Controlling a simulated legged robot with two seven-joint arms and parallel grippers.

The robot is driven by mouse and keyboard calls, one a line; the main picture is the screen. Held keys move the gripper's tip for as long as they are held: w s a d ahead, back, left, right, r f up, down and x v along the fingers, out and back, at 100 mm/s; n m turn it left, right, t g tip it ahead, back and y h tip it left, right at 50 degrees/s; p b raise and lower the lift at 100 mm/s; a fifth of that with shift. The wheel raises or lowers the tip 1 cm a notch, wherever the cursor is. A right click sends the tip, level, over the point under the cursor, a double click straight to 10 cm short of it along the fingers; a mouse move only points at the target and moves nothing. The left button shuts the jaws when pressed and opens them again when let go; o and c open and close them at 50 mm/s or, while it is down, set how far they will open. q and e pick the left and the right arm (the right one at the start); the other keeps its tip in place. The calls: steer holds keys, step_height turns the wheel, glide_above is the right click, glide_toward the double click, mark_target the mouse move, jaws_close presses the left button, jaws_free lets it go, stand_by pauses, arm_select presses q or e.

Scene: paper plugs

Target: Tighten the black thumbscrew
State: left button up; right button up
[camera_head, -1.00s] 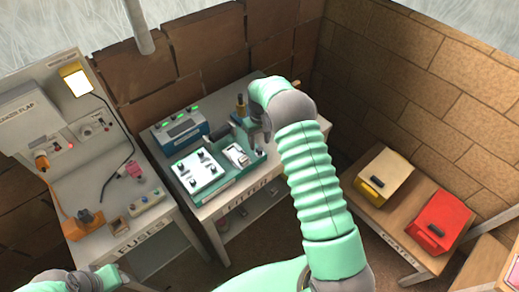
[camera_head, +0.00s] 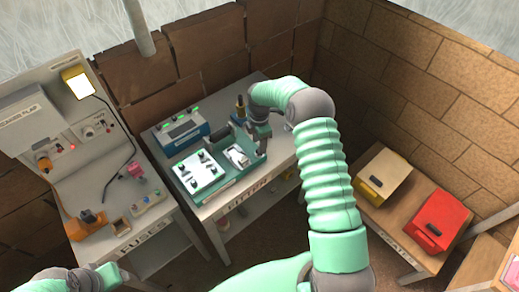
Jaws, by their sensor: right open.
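A teal tray (camera_head: 222,184) stands on the middle bench. A white plate (camera_head: 197,175) with several small black knobs lies in its left part, and a pale fitting (camera_head: 237,156) lies in its right part. I cannot tell which black piece is the black thumbscrew. My right gripper (camera_head: 262,146) is open, pointing down over the tray's right end. Its fingers are small and hide what is directly beneath them, and I cannot tell whether they touch anything. My left arm shows at the bottom left, and its fingers cannot be made out.
A blue box (camera_head: 181,131) with green lights stands at the back of the middle bench, left of a dark bottle-like item (camera_head: 240,106). The left bench (camera_head: 85,180) carries a lamp, a cable and small parts. A yellow box (camera_head: 384,172) and a red box (camera_head: 440,222) stand right.

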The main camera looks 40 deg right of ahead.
steer(key=shift+f+b, duration=1.2)
steer(key=shift+f, duration=0.75)
steer(key=shift+c, duration=0.5)
jaws_close()
